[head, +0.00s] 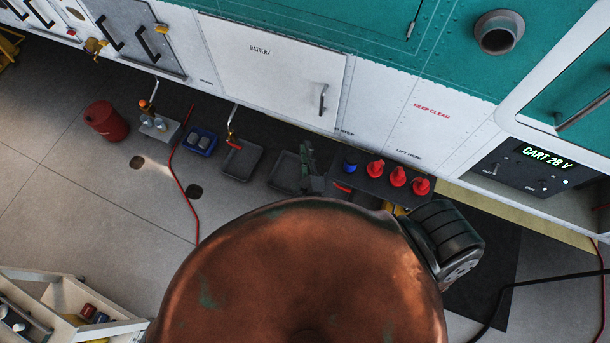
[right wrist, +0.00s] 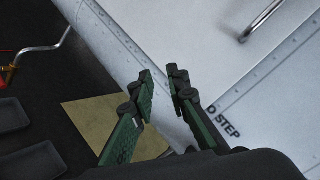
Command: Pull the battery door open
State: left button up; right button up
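The battery door (head: 275,75) is a white panel marked BATTERY in the helicopter's side in the head view. It looks closed, flush with the panels around it. Its metal bar handle (head: 323,100) is near the door's right edge. The handle also shows at the top right of the right wrist view (right wrist: 264,20). My right gripper (head: 308,155) is below the door and handle in the head view. In the right wrist view its two green-black fingers (right wrist: 160,76) stand apart with nothing between them, clear of the handle. My left gripper is not in view.
Below the helicopter side are a red bucket (head: 106,121), a blue tray (head: 200,141), dark trays (head: 242,160) and a dark mat with red covers (head: 397,177). A red cable (head: 177,170) crosses the floor. A cart (head: 65,295) stands at lower left.

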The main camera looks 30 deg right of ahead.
notch_tip(320, 180, down, 16)
jog(key=s+a+n+g+y+b, duration=0.1)
jog(key=s+n+y+b, duration=0.1)
jog(key=n, duration=0.7)
jog(key=shift+s+a+y+b, duration=0.35)
jog(key=shift+s+y, duration=0.1)
jog(key=shift+y, duration=0.75)
